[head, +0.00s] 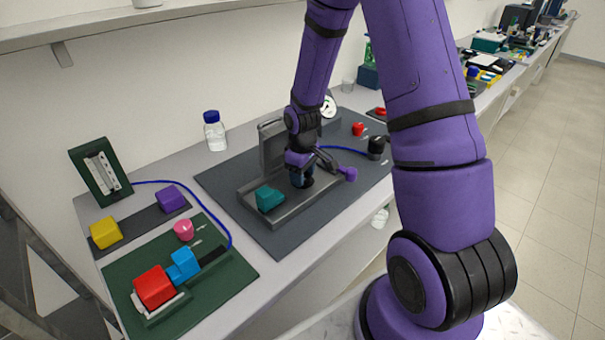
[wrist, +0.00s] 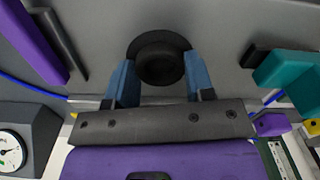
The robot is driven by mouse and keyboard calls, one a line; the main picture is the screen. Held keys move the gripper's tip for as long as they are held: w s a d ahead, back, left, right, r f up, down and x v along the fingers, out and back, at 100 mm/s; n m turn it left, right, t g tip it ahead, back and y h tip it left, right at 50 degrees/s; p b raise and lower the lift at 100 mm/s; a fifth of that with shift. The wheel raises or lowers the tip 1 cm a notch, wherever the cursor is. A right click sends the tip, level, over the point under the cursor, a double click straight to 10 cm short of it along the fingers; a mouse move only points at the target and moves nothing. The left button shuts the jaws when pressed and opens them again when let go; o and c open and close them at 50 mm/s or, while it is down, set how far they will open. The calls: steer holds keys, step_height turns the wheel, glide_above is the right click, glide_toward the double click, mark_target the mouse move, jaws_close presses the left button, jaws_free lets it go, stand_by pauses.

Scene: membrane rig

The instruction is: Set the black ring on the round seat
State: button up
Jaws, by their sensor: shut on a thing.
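My gripper (head: 302,182) is low over the grey tray of the rig in the head view. In the wrist view its two blue fingers (wrist: 160,66) are shut on the sides of a dark round piece, the black ring (wrist: 161,72). A wider dark disc, which looks like the round seat (wrist: 157,38), shows just beyond the ring and partly behind it. Ring and disc overlap in this view, slightly off centre; I cannot tell whether they touch. In the head view my gripper hides the seat and most of the ring.
A teal block (head: 269,198) stands in the tray (head: 280,218) left of my gripper, and a purple knob (head: 347,173) is close on its right. A raised grey plate (head: 272,145) stands behind. A black-topped part (head: 376,147) with a blue hose is farther right.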

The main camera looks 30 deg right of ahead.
steer(key=o, duration=1)
step_height(320, 180, up, 11)
steer(key=shift+f, duration=0.15)
steer(key=s+a+r+m+t, duration=0.15)
steer(key=s+r, duration=0.25)
steer(key=r, duration=0.6)
steer(key=s+a+r+m+t, duration=0.1)
steer(key=s+r, duration=0.3)
steer(key=s, duration=0.3)
steer(key=s+a+r+m+t, duration=0.1)
steer(key=s+a+r, duration=0.1)
steer(key=s+r, duration=0.3)
steer(key=s+a+r+m+t, duration=0.1)
steer(key=s+a+r, duration=0.1)
steer(key=s+r, duration=0.3)
steer(key=shift+s+a+m+t, duration=0.15)
steer(key=shift+s+m+t, duration=0.15)
steer(key=shift+s, duration=1.5)
